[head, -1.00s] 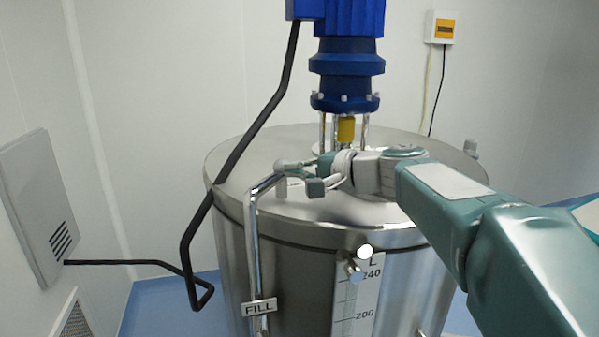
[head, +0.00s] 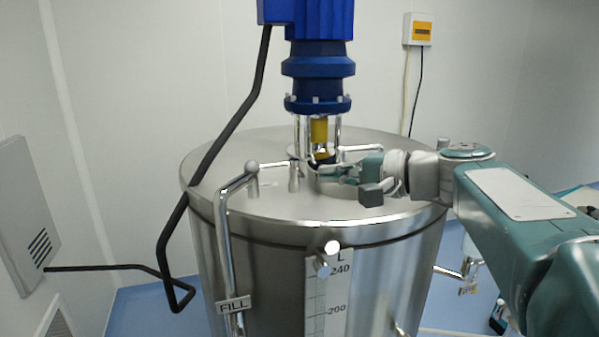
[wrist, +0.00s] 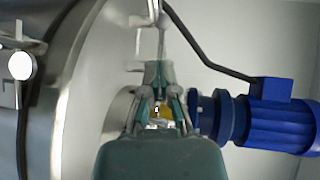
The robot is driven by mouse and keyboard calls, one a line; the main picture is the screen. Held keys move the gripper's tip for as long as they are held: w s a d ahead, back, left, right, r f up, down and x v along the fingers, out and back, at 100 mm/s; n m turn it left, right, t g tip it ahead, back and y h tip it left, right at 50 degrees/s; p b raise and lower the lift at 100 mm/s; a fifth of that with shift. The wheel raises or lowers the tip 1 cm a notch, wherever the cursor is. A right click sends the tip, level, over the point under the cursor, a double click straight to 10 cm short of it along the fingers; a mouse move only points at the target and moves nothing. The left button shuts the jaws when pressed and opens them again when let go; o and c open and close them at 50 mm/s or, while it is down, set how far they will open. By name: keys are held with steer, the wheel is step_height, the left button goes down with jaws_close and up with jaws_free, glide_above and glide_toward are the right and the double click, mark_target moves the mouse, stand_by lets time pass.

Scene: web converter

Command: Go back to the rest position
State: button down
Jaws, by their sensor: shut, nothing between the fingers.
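My arm comes in from the right side of the head view.
A level scale (head: 328,300) runs down the tank's front. A black cable (head: 215,155) hangs from the motor at the left. A grey wall panel (head: 22,215) is at the far left. A small white box (head: 417,28) is on the back wall.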

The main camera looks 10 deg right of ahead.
steer(key=s+a+f+n+g+h, duration=0.1)
steer(key=s+a+f+g+h, duration=0.15)
steer(key=s+f, duration=0.3)
steer(key=s+a+f+n+g+h, duration=0.1)
steer(key=s+a+f+n+h, duration=0.15)
steer(key=s+f, duration=0.35)
steer(key=s+d+f+n+h, duration=0.2)
steer(key=s+d+f+h, duration=0.1)
steer(key=f, duration=0.3)
steer(key=s+d+f+n+h, duration=0.2)
steer(key=s+d+f+h, duration=0.1)
steer(key=s+f+h, duration=0.1)
step_height(320, 180, down, 2)
steer(key=shift+s+d+f+g, duration=0.1)
steer(key=shift+s+d+g, duration=0.25)
steer(key=shift+s, duration=0.45)
steer(key=shift+d, duration=0.25)
steer(key=shift+a, duration=0.15)
